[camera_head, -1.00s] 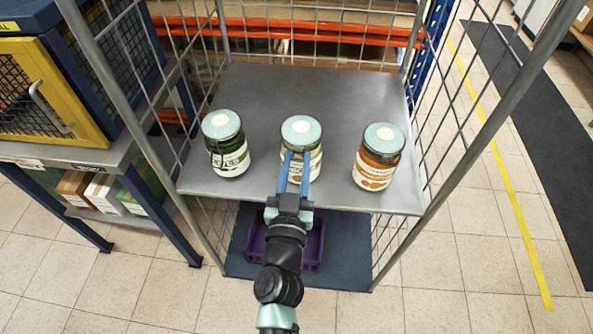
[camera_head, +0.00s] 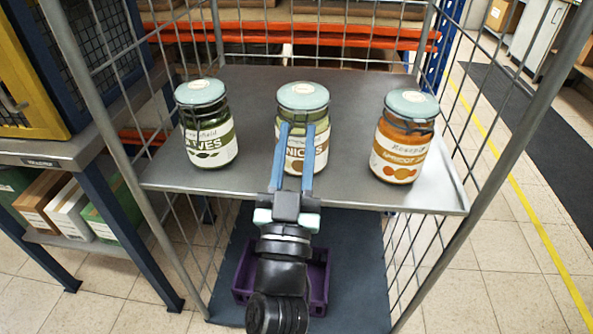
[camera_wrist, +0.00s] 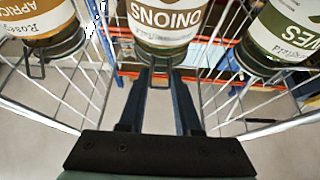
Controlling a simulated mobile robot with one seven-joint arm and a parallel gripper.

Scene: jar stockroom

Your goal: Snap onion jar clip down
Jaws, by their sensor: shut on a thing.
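In the wrist view, which shows the jars upside down, the onion jar (camera_wrist: 165,17) is straight ahead. Its wire clip (camera_wrist: 160,74) lies between my fingertips, and my gripper (camera_wrist: 161,80) is shut on it. The fingers partly hide the clip, so its exact angle is unclear.
The shelf (camera_head: 345,185) sits in a wire cage trolley with mesh sides. A purple crate (camera_head: 318,270) is below.

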